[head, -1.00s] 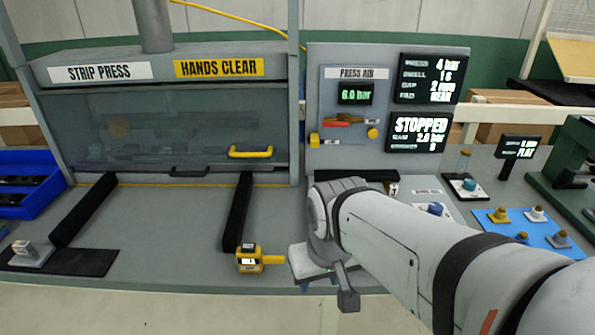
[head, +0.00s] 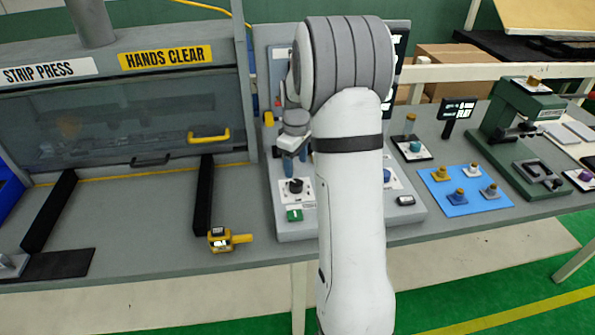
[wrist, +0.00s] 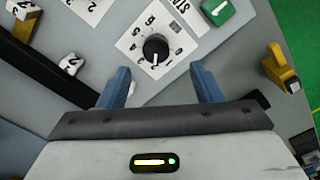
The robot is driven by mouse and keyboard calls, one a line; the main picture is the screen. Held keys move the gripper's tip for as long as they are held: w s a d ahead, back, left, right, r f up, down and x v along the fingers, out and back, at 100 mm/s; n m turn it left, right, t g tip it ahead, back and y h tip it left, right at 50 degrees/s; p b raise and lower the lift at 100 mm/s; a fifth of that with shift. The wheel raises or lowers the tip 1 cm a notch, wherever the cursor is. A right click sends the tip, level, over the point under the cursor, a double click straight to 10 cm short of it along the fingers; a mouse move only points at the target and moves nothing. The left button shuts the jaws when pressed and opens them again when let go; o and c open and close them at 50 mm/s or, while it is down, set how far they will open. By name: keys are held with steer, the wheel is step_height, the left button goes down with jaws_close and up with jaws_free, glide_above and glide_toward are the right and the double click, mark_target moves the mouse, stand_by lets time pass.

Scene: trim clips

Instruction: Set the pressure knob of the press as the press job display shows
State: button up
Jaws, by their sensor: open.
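The black knob (wrist: 155,48) stands on a white plate with a number scale running from about 0 to 6. Its white pointer mark faces the low-middle numbers; I cannot tell the exact one. It also shows in the head view (head: 296,187). My gripper (head: 292,160) is over the panel, just behind and above the knob. In the wrist view my gripper (wrist: 166,84) has its blue fingers wide apart, one to each side of the knob's line, with nothing between them. The press job display (head: 403,42) is mostly hidden behind my arm.
A yellow device (head: 221,239) sits on the bench to the left.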

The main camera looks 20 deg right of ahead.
mark_target(297, 183)
steer(key=shift+w+d+f, duration=0.15)
steer(key=shift+d+f, duration=0.1)
steer(key=shift+f, duration=0.05)
step_height(297, 183, down, 8)
steer(key=shift+r+p, duration=0.2)
steer(key=shift+p, duration=0.6)
steer(key=shift+c, duration=0.5)
